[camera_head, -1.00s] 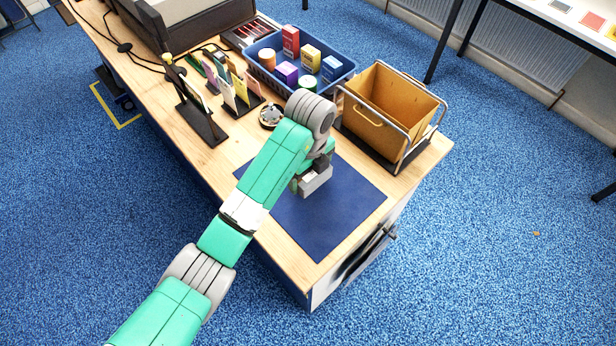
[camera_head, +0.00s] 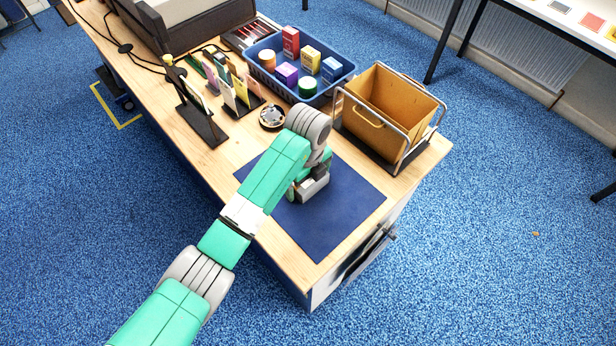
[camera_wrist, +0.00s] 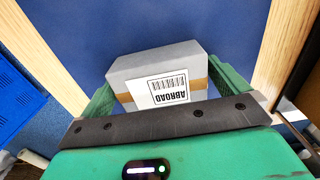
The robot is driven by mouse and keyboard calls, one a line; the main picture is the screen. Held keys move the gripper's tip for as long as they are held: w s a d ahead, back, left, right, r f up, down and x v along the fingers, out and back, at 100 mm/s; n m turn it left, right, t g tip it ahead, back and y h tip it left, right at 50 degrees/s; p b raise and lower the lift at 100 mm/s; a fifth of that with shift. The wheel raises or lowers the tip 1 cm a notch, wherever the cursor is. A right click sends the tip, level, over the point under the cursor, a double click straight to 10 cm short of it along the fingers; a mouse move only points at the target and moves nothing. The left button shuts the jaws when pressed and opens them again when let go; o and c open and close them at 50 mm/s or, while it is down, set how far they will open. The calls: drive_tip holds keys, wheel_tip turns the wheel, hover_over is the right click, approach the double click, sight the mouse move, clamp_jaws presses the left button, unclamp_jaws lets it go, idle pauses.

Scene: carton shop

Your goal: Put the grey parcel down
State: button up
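The grey parcel (camera_wrist: 160,75) is a box with a brown tape band and a white label with a barcode and the word ABROAD, upside down in the wrist view. My gripper (camera_wrist: 165,98) has its green fingers against the parcel's two sides. In the head view the parcel (camera_head: 316,188) shows partly below my gripper (camera_head: 308,190), over the dark blue mat (camera_head: 335,220). It is at or very close to the mat; any gap below it is hidden.
A blue crate (camera_head: 345,72) with several coloured goods stands behind. A brown bin in a metal frame (camera_head: 380,125) is at the right. A card rack (camera_head: 240,108) and a small round dish (camera_head: 272,116) are near. The mat's front part is clear.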

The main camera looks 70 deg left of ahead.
wheel_tip(320, 180, up, 12)
drive_tip(key=p, duration=0.2)
drive_tip(key=shift+r+p, duration=0.15)
drive_tip(key=shift+p, duration=0.2)
